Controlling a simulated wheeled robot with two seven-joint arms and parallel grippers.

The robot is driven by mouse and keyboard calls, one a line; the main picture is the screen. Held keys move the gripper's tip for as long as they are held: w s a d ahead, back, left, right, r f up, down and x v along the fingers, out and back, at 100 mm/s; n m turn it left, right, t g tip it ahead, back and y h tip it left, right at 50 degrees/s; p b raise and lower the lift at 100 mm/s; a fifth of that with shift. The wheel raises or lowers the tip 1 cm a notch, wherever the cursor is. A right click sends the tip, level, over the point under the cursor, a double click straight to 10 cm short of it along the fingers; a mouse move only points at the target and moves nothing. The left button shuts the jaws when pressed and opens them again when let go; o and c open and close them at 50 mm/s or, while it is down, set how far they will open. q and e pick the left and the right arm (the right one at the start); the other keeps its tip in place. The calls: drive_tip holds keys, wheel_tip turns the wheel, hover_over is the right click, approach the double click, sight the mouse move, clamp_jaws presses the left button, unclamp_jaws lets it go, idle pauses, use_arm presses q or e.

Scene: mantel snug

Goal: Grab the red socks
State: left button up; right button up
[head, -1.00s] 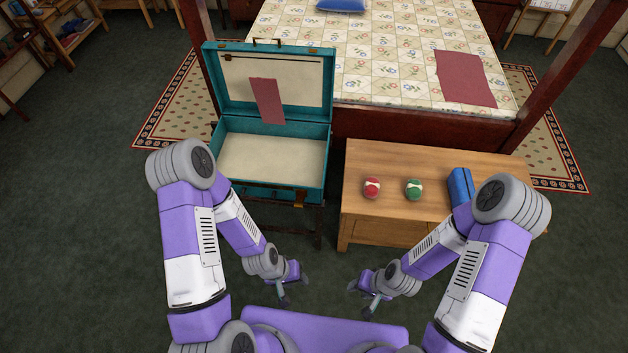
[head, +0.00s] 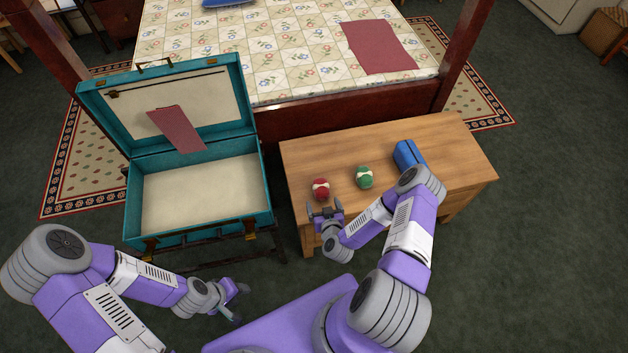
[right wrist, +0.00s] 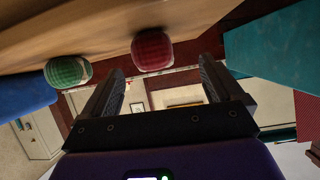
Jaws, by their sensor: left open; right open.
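The red socks (head: 321,190), a rolled ball with a pale band, rest on the wooden table near its left front edge. They also show in the right wrist view (right wrist: 152,50), above and between my fingers. My right gripper (head: 325,208) is open and empty, just in front of the red socks at the table's front edge, apart from them as far as I can tell. My left gripper (head: 237,299) is open and empty, low in front of the suitcase, away from the table.
Green rolled socks (head: 364,177) sit right of the red ones on the table (head: 445,150). A blue item (head: 408,154) lies further right, near my right arm. An open teal suitcase (head: 255,160) stands left of the table. The bed (head: 280,50) is behind.

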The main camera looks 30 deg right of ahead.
sight(321, 189)
drive_tip(key=shift+w+d+f+h+b, duration=0.15)
drive_tip(key=shift+w+d+h+b, duration=0.1)
drive_tip(key=shift+w+d, duration=0.25)
drive_tip(key=shift+w+d+f+h+b, duration=0.15)
drive_tip(key=shift+w+d+h+b, duration=0.1)
drive_tip(key=shift+w+d, duration=0.25)
drive_tip(key=x, duration=0.1)
drive_tip(key=b+x, duration=0.1)
drive_tip(key=x, duration=0.1)
drive_tip(key=b+x, duration=0.1)
drive_tip(key=x, duration=0.1)
drive_tip(key=shift+w+a+r, duration=0.2)
drive_tip(key=shift+a+r, duration=0.05)
drive_tip(key=shift+w+d, duration=0.1)
drive_tip(key=shift+w, duration=0.15)
drive_tip(key=c, duration=1)
